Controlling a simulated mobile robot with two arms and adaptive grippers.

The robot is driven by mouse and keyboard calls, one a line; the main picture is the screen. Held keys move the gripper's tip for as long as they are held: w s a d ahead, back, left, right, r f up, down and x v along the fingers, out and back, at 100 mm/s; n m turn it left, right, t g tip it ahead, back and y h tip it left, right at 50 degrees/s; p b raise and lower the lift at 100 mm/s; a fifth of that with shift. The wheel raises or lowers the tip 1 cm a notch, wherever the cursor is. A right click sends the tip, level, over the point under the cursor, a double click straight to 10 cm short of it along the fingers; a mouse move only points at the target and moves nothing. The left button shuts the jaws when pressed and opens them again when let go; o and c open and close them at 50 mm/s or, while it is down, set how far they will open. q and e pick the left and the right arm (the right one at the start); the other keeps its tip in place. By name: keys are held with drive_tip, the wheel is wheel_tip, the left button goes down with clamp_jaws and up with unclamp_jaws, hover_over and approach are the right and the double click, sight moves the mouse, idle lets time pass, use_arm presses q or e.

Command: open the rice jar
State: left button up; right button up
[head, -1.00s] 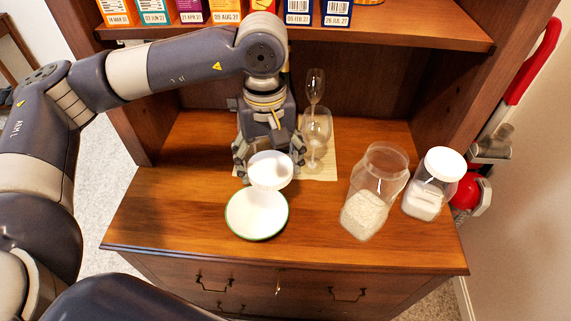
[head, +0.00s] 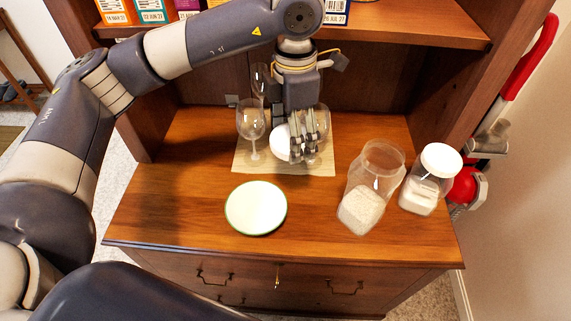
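The rice jar (head: 364,198) is a clear jar with white grains in its lower part. It stands on the right half of the wooden counter, and its mouth is uncovered. My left gripper (head: 302,148) is left of and behind the jar, over the beige mat. It is shut on a round white lid (head: 281,143), which shows partly behind and left of the fingers. I cannot tell whether the lid touches the mat. My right gripper is out of view.
A second jar (head: 428,182) with a white lid stands close right of the rice jar. A green-rimmed white plate (head: 256,208) lies at the front. Wine glasses (head: 251,122) stand on the mat (head: 248,162) around my gripper. A shelf (head: 415,24) with boxes hangs above.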

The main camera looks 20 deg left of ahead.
use_arm(q)
drive_tip(key=n, duration=0.2)
drive_tip(key=d+r+n, duration=0.1)
drive_tip(key=n, duration=0.1)
drive_tip(key=w+n, duration=0.1)
drive_tip(key=n, duration=0.2)
drive_tip(key=shift+w+d+r, duration=0.1)
drive_tip(key=shift+d+r, duration=0.1)
drive_tip(key=shift+d, duration=0.1)
drive_tip(key=n, duration=0.2)
drive_tip(key=d+n, duration=0.1)
drive_tip(key=n, duration=0.1)
drive_tip(key=w+r+n+p, duration=0.1)
drive_tip(key=n, duration=0.1)
drive_tip(key=shift+d+n, duration=0.2)
drive_tip(key=shift+n, duration=0.1)
drive_tip(key=d+r+n, duration=0.1)
drive_tip(key=d+n, duration=0.1)
drive_tip(key=n, duration=1.1)
hover_over(316, 203)
wheel_tip(316, 203, down, 10)
wheel_tip(316, 203, down, 16)
drive_tip(key=shift+f+p, duration=0.15)
drive_tip(key=shift+p, duration=1)
drive_tip(key=shift+f, duration=0.4)
drive_tip(key=shift+f, duration=0.1)
